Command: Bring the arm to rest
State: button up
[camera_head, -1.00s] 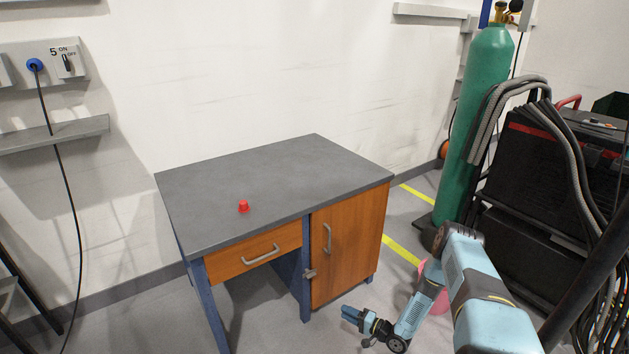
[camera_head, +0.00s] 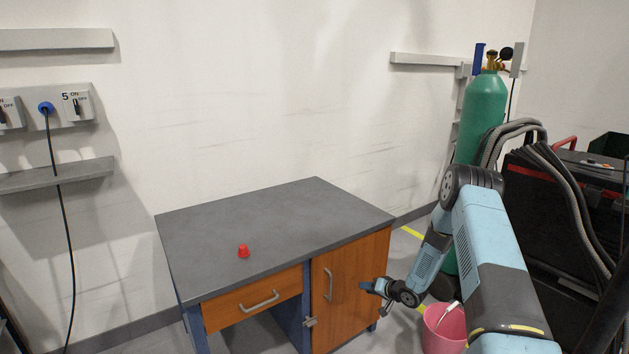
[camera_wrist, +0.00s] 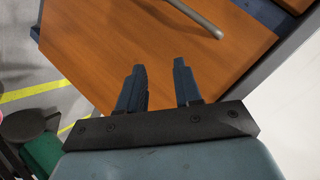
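My gripper (camera_head: 366,287) is in front of the right side of the desk, near the orange cabinet door (camera_head: 345,285). In the wrist view my gripper (camera_wrist: 158,80) shows two blue fingers set apart with nothing between them; the orange door (camera_wrist: 150,40) and its grey handle (camera_wrist: 195,17) lie beyond the fingertips. Whether the fingertips touch the door cannot be told. My arm is bent, with its elbow raised at the right of the head view.
A red object (camera_head: 243,251) stands on the grey desktop (camera_head: 290,225). A pink bucket (camera_head: 444,330) is below my forearm. A green gas cylinder (camera_head: 481,118) and a black cabinet with hoses (camera_head: 565,215) are at right. The floor left of the desk is clear.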

jog(key=w+d+r+n+h, duration=0.1)
jog(key=d+r+h, duration=0.15)
jog(key=r, duration=0.95)
jog(key=d+r+h, duration=0.2)
jog(key=r+h, duration=0.1)
jog(key=r, duration=0.8)
jog(key=s+d+r+h, duration=0.1)
jog(key=s+r, duration=0.4)
jog(key=r, duration=0.4)
jog(key=s+d+r+h, duration=0.1)
jog(key=s+r+h, duration=0.1)
jog(key=s+r, duration=0.5)
jog(key=s+a+r+g, duration=0.1)
jog(key=s+r, duration=0.7)
jog(key=s, duration=0.5)
jog(key=s+a+r+g, duration=0.1)
jog(key=s+r, duration=0.7)
jog(key=s, duration=0.6)
jog(key=s+a+g, duration=0.1)
jog(key=s, duration=1.1)
jog(key=shift+a+f+n, duration=0.15)
jog(key=shift+a+n, duration=0.25)
jog(key=shift+y, duration=0.25)
